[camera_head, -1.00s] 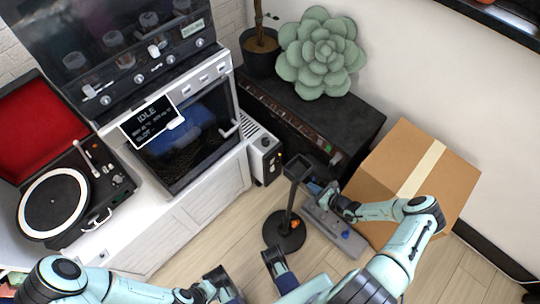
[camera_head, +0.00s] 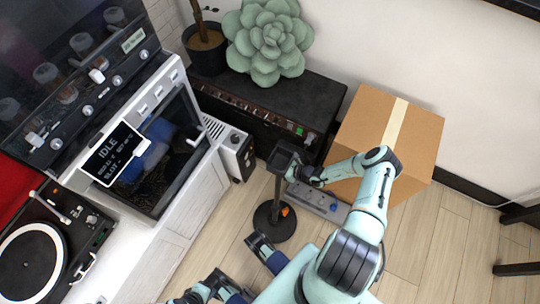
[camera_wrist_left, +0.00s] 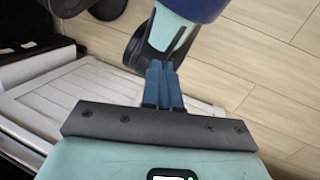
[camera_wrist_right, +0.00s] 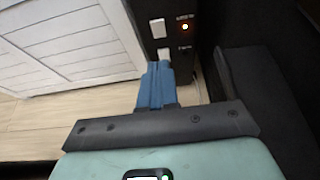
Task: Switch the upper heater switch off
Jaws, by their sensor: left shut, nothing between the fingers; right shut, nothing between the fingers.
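The heater (camera_head: 236,152) is a white box with a dark end panel, beside the white cabinet. In the right wrist view its dark panel carries an upper white switch (camera_wrist_right: 157,28) and a lower white switch (camera_wrist_right: 163,53). An orange light (camera_wrist_right: 185,27) glows right of the upper switch. My right gripper (camera_wrist_right: 155,69) is shut and empty, its tips just below the lower switch in that picture; I cannot tell whether they touch it. My left gripper (camera_wrist_left: 162,68) is shut and empty, pointing toward a dark and blue part of my own body, away from the heater.
A black stand (camera_head: 274,217) with a round base rises near my right gripper. A grey power strip (camera_head: 323,203) lies on the floor before a cardboard box (camera_head: 418,150). A dark amplifier (camera_head: 320,98) stands behind. An oven (camera_head: 200,185) and turntable (camera_head: 75,225) are left.

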